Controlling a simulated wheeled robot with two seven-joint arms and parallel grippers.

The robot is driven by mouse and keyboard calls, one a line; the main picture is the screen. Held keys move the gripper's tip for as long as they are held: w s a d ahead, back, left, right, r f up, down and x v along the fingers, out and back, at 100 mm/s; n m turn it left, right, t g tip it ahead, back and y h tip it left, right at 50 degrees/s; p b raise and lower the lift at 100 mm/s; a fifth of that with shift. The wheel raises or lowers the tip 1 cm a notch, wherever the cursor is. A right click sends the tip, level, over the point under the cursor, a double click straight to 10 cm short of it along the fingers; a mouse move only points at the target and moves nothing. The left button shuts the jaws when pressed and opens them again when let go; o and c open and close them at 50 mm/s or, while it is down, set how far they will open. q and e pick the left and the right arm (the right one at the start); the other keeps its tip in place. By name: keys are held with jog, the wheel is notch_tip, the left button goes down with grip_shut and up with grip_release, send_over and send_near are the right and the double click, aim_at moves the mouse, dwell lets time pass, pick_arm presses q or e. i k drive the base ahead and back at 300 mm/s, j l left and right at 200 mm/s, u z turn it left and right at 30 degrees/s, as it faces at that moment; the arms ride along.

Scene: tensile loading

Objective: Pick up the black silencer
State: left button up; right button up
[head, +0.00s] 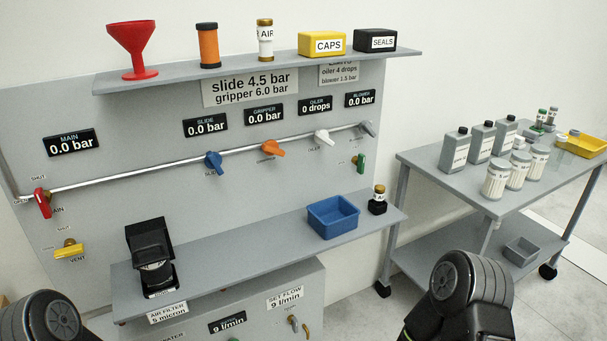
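A small black cylinder with a pale band and a brass-coloured top (378,200) stands upright on the lower shelf, just right of the blue bin. It is the thing that looks most like the black silencer, but its shape is too small to be sure. Nothing touches it. Only dark rounded links of my two arms show, at the bottom left and the bottom right of the head view. Neither gripper is in the picture.
The blue bin (333,216) and a black fixture (152,250) stand on the lower shelf (240,240), with bare shelf between them. Valve handles line a pipe above. The upper shelf (180,72) overhangs. A side table (465,183) with bottles stands right.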

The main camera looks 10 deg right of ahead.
aim_at(379, 190)
jog(key=i+l+z, duration=0.15)
jog(key=i+l, duration=0.15)
jog(key=l, duration=0.4)
jog(key=i+l+z, duration=0.2)
jog(key=i+l, duration=0.15)
jog(key=l, duration=0.3)
jog(key=i+l+z, duration=0.15)
jog(key=i+l, duration=0.25)
jog(key=l, duration=0.15)
jog(key=i+l+z, duration=0.2)
jog(key=i+l, duration=0.25)
jog(key=l, duration=0.1)
